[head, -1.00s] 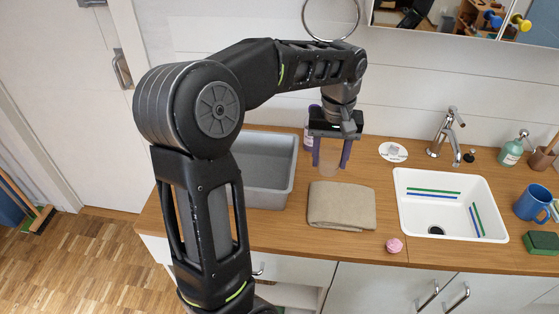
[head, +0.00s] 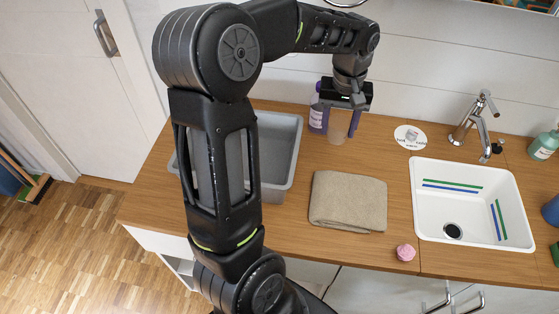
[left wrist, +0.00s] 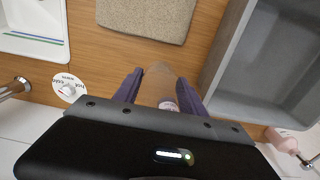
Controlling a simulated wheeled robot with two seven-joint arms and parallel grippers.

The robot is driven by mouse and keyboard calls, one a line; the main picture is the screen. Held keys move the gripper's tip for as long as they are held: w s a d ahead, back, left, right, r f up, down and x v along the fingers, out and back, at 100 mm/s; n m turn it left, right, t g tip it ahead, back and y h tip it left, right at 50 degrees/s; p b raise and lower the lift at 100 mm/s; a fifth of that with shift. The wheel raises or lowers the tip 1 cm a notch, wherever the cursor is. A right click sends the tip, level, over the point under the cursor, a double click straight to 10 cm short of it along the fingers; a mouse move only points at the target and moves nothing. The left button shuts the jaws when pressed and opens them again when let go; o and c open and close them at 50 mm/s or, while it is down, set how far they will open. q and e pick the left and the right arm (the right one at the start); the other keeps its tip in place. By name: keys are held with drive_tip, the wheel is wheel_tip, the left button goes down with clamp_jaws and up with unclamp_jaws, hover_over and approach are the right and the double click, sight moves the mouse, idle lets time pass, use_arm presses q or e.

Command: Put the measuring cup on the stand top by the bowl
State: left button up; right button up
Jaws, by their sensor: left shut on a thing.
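My left gripper (head: 342,121) has its fingers closed around a clear, faintly brownish cup, the measuring cup (head: 337,132), over the back of the wooden counter. The cup also shows in the left wrist view (left wrist: 159,84) between the two dark purple fingers (left wrist: 160,90). Its base looks raised a little, but the gap to the counter is hard to judge. I see no bowl and no stand top in either view. My right gripper is not in view.
A purple bottle (head: 317,116) stands just left of the gripper. A grey tub (head: 281,157) is left, partly behind my arm. A folded beige towel (head: 348,201), pink item (head: 405,252), round white card (head: 410,137) and white sink (head: 462,238) lie in front and right.

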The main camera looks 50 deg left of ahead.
use_arm(q)
wheel_tip(320, 180, down, 6)
drive_tip(key=shift+f+p, duration=0.2)
drive_tip(key=shift+p, duration=0.3)
wheel_tip(320, 180, down, 3)
drive_tip(key=shift+r+p, duration=0.15)
drive_tip(key=shift+p, duration=0.2)
drive_tip(key=shift+f, duration=0.5)
drive_tip(key=shift+f, duration=0.1)
drive_tip(key=o, duration=0.8)
drive_tip(key=shift+f, duration=0.1)
drive_tip(key=o, duration=0.5)
